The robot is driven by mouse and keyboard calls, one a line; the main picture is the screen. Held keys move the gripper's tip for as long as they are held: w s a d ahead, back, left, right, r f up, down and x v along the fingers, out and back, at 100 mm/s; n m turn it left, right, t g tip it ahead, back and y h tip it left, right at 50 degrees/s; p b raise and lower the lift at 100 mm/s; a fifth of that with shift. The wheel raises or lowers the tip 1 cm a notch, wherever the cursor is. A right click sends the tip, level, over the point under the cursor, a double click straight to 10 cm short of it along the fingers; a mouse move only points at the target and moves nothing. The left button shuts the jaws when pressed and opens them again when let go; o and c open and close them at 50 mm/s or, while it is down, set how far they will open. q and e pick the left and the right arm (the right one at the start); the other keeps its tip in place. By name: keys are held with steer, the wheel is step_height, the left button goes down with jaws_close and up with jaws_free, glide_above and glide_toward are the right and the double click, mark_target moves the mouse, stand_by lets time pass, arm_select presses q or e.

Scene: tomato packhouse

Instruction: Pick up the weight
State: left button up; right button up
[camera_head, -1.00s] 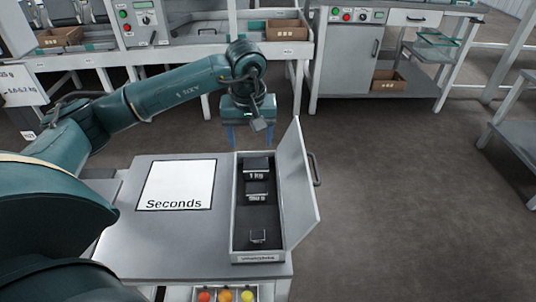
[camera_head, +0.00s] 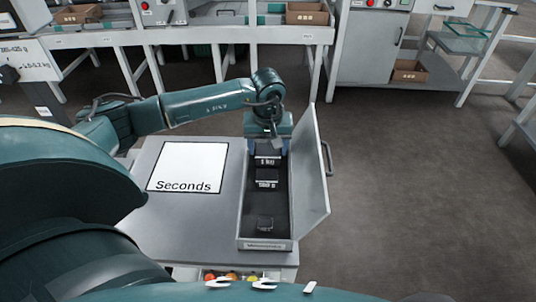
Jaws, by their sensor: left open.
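An open grey case (camera_head: 318,195) stands on the grey table and holds three dark weights in a row. The farthest weight (camera_head: 268,161) reads 1 kg. A middle weight (camera_head: 266,180), its label hard to read, lies nearer, and a small weight (camera_head: 265,224) lies near the front end. My left gripper (camera_head: 268,149) is open, pointing down at the far end of the case, with its blue fingers on either side of the 1 kg weight's far part. I cannot tell whether they touch it. My right gripper is not in view.
The case's lid stands open along its right side. A white sheet marked Seconds (camera_head: 189,167) lies on the table (camera_head: 185,225) left of the case. Several red and orange tomatoes show below the front edge. A bench with cardboard boxes (camera_head: 307,13) stands behind.

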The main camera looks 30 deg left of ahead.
mark_target(268, 148)
arm_select(q)
step_height(268, 148, down, 2)
steer(key=shift+w+a+f, duration=0.1)
steer(key=shift+w+f, duration=0.05)
steer(key=shift+f, duration=0.1)
steer(key=shift+c, duration=0.4)
steer(key=c, duration=1.2)
steer(key=shift+w+r, duration=0.1)
steer(key=shift+r, duration=0.05)
steer(key=shift+c, duration=0.6)
steer(key=shift+r, duration=0.1)
step_height(268, 148, up, 9)
steer(key=shift+r+p, duration=0.15)
steer(key=shift+p, duration=0.15)
steer(key=shift+r, duration=0.25)
